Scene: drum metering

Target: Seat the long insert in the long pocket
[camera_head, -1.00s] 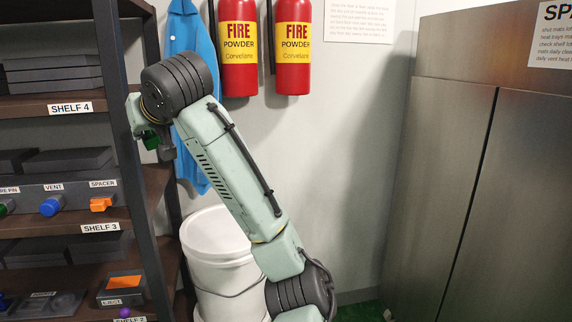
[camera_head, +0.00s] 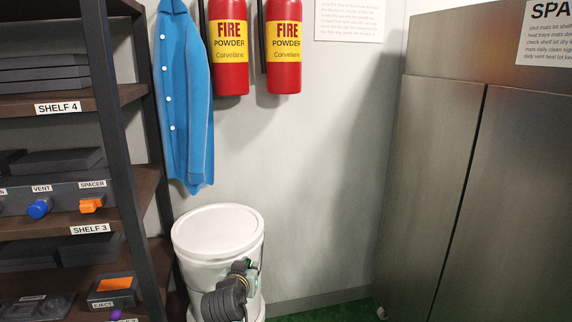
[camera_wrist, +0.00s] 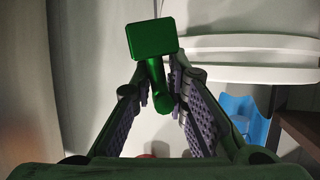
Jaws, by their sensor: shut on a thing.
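In the wrist view my gripper (camera_wrist: 165,85) is shut on a green piece (camera_wrist: 152,38) with a flat rectangular head and a round stem. The stem lies between the two finger pads. The piece carries no readable label, so I cannot tell if it is the long insert. No pocket marked as long is readable in either view.
A shelf rack at left holds a blue vent piece (camera_head: 39,208), an orange spacer piece (camera_head: 91,205) and an eject holder (camera_head: 112,290). A white bucket (camera_head: 218,228) stands beside it. A blue coat (camera_head: 183,100) and extinguishers hang behind. A metal cabinet (camera_head: 430,180) stands right.

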